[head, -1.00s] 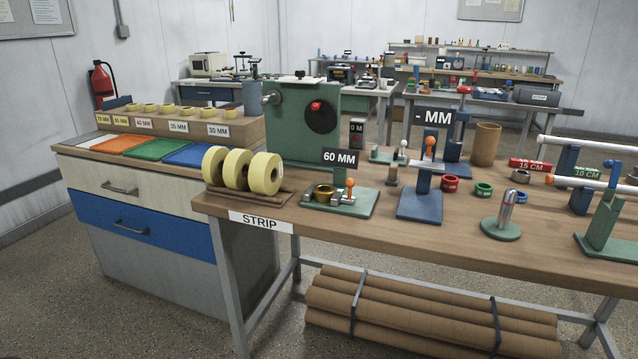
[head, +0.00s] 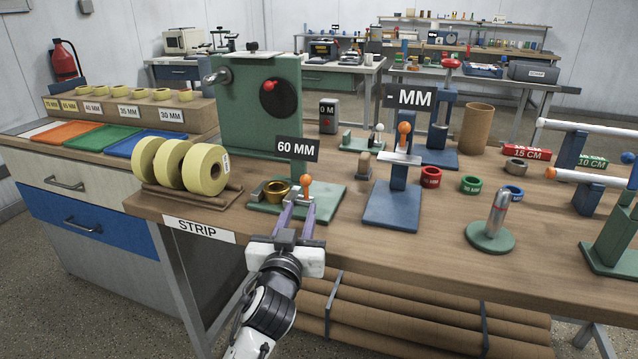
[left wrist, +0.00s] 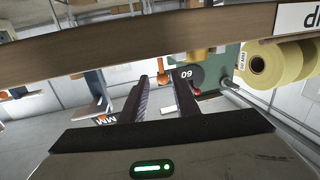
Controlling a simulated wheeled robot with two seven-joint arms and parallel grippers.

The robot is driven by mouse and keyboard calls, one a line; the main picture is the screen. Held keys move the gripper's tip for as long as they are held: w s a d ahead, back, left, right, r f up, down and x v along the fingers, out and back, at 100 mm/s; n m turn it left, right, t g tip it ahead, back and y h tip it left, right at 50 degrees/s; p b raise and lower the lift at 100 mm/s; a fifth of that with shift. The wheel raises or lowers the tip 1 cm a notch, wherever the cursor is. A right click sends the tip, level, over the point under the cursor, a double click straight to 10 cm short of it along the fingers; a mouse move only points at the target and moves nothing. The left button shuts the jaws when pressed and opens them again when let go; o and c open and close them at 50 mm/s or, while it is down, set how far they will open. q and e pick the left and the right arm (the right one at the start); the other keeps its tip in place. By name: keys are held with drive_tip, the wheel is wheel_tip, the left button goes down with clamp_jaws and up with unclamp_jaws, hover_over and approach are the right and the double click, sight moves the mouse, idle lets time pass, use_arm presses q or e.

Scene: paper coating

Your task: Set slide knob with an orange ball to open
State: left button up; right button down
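An orange ball knob (head: 306,182) stands on the green 60 MM fixture (head: 325,203), beside a brass ring (head: 276,191). My left gripper (head: 297,203) is at the table's front edge, just in front of this knob. Its two fingers are apart and point toward the fixture. In the left wrist view the picture is upside down; an orange ball (left wrist: 163,78) shows between the open fingertips (left wrist: 160,80). Whether they touch it I cannot tell. Another orange ball (head: 404,129) tops the slide on the blue MM stand (head: 393,208). My right gripper is not in view.
Yellow tape rolls (head: 205,168) stand left of the fixture. A green machine (head: 245,110) with a red knob is behind. Red (head: 431,177) and green (head: 470,185) rings and a silver-topped post (head: 499,215) are to the right. The table edge lies under my left gripper.

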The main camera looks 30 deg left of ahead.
sight(306, 190)
use_arm(q)
drive_tip(key=x, duration=0.9)
drive_tip(key=shift+w+a+r, duration=0.1)
drive_tip(key=shift+w+a, duration=0.1)
clamp_jaws()
